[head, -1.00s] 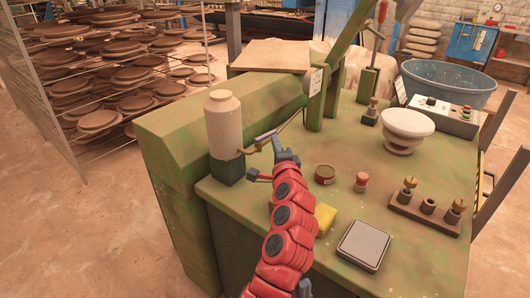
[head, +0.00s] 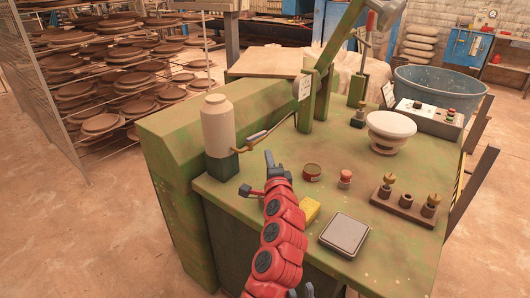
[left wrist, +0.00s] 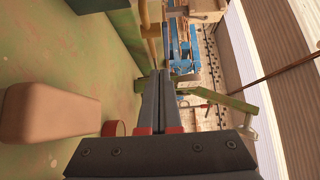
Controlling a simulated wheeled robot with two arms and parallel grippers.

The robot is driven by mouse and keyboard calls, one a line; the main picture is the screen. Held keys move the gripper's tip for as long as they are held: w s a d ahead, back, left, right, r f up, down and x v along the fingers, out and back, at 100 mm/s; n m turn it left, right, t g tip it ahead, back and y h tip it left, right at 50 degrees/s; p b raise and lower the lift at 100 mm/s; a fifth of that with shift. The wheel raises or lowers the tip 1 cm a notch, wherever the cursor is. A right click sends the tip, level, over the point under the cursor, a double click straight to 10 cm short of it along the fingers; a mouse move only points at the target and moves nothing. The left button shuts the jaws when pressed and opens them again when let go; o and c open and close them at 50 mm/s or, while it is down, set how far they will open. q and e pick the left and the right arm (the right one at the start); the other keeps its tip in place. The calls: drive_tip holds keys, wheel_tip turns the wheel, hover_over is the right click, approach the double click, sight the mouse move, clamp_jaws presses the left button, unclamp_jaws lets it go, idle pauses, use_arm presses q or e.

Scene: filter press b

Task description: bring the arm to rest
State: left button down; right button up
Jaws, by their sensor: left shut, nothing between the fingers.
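My left gripper (head: 270,160) is at the end of the red arm, above the green press bench (head: 400,235). Its fingers are together with nothing between them, as the left wrist view (left wrist: 160,78) also shows. It is in front of and apart from the white bottle (head: 217,122) and the lever with a grey handle (head: 257,136). A yellow sponge (head: 310,210) lies just right of the forearm and is partly hidden by it.
Near the arm stand a small round tin (head: 312,172), a red-topped knob (head: 345,178) and a grey square scale (head: 345,234). A wooden block with brass pieces (head: 405,205) and a white bowl-like piece (head: 391,127) are further right. A rack of brown discs (head: 100,90) stands left.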

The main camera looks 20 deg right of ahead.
use_arm(q)
drive_tip(key=shift+s+d+f+h, duration=0.25)
drive_tip(key=shift+d+h, duration=0.05)
